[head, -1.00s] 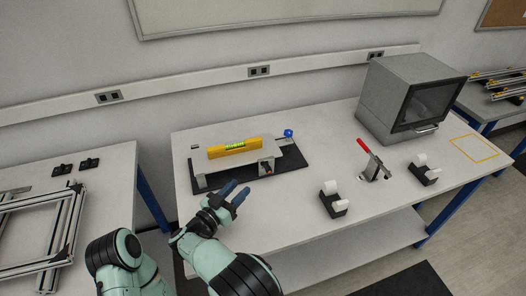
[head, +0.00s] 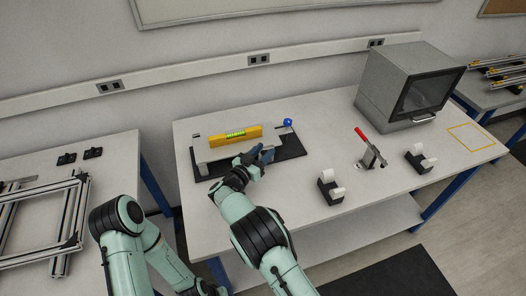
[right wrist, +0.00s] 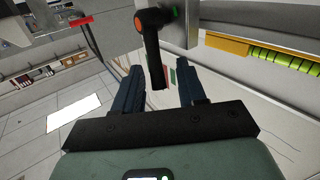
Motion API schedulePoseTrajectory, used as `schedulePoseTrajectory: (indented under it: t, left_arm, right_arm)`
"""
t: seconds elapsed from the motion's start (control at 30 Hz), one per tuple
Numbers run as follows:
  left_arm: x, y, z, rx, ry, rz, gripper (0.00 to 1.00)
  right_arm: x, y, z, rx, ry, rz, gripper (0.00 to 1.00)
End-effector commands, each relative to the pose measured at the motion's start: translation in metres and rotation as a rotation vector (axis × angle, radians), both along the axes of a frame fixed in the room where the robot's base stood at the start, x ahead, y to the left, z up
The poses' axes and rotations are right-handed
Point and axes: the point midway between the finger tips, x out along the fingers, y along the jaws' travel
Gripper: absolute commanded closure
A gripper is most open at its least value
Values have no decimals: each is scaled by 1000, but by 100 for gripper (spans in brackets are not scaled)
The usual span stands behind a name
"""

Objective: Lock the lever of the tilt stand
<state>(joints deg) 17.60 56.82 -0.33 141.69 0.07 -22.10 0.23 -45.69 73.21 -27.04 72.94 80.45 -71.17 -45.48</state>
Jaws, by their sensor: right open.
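The tilt stand has a black base (head: 291,146) and a raised grey plate, with a yellow spirit level (head: 235,136) on it and a blue ball knob (head: 288,122) at its right end. My right gripper (head: 266,154) is at the front right of the stand, covering the lever in the head view. In the right wrist view, the black lever (right wrist: 155,58) with an orange pivot cap hangs down between the fingers of my open right gripper (right wrist: 158,90). Gaps show on both sides; contact is not visible. Red and green marks (right wrist: 171,76) show behind the lever. My left gripper is not in view.
A red-handled toggle clamp (head: 371,152) and two black holders with white rolls (head: 329,187) (head: 420,160) stand to the right on the table. A grey box with a dark window (head: 408,82) stands behind them. An aluminium frame (head: 68,215) lies on the left table.

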Motion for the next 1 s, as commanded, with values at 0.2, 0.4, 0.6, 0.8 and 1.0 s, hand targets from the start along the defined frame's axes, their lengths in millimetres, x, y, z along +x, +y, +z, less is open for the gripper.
schedulePoseTrajectory:
  t: [0.2,0.4,0.6,0.8,1.0]
  left_arm:
    - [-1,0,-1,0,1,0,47]
    - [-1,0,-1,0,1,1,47]
    - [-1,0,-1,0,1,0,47]
    - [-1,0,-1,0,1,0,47]
    - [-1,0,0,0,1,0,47]
  right_arm:
    - [0,-1,-1,0,1,0,59]
    - [0,0,-1,0,1,0,100]
    - [0,-1,-1,7,3,-1,100]
    - [1,-6,2,68,21,-4,100]
    - [4,-12,4,193,61,-2,100]
